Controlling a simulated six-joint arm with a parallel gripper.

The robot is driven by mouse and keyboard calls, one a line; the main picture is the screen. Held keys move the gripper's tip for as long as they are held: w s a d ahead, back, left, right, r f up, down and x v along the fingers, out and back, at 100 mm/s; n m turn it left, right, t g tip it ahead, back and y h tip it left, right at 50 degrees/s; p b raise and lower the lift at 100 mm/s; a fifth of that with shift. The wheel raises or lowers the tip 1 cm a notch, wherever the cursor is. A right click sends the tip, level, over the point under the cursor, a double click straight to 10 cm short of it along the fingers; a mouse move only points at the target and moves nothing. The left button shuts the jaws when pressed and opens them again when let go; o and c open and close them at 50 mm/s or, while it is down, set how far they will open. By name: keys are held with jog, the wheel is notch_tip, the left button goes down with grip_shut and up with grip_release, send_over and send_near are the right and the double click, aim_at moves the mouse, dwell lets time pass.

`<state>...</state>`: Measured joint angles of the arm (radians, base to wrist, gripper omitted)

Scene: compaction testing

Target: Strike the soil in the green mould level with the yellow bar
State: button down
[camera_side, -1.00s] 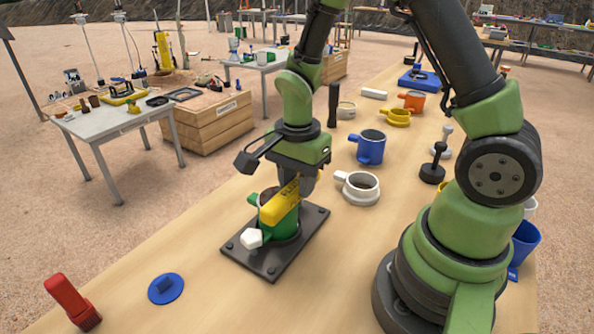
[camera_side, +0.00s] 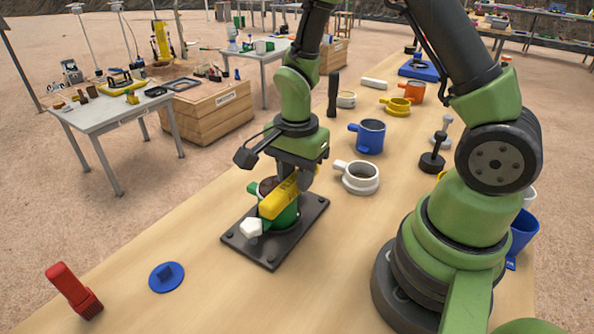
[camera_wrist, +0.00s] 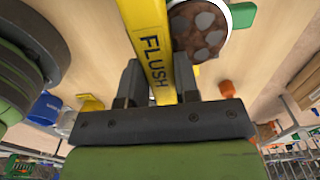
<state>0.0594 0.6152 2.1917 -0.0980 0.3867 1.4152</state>
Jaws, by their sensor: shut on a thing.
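The green mould (camera_side: 284,217) stands on a dark base plate (camera_side: 258,250) on the bench, with a white knob (camera_side: 251,228) at its front. The yellow bar (camera_side: 281,200) lies across the top of the mould, towards the near right side. My gripper (camera_side: 304,180) is shut on the bar. In the wrist view the bar (camera_wrist: 149,40), marked FLUSH, runs between the jaws of my gripper (camera_wrist: 155,85). Brown soil with grey stones (camera_wrist: 202,28) shows at the mould's top beside the bar. The side view shows little of the soil surface.
A white collar (camera_side: 358,178) and a blue mug-like mould (camera_side: 369,136) stand behind and right of the mould. A blue disc (camera_side: 167,277) and a red-handled brush (camera_side: 73,290) lie at the front left. Bench between disc and plate is clear.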

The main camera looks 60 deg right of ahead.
aim_at(268, 179)
jog(key=shift+w+r, duration=0.1)
jog(key=shift+w, duration=0.7)
jog(key=shift+w+f, duration=0.2)
jog(key=shift+w, duration=2.35)
jog(key=shift+r, duration=1.35)
jog(key=shift+f, duration=1.25)
jog(key=shift+s, duration=0.15)
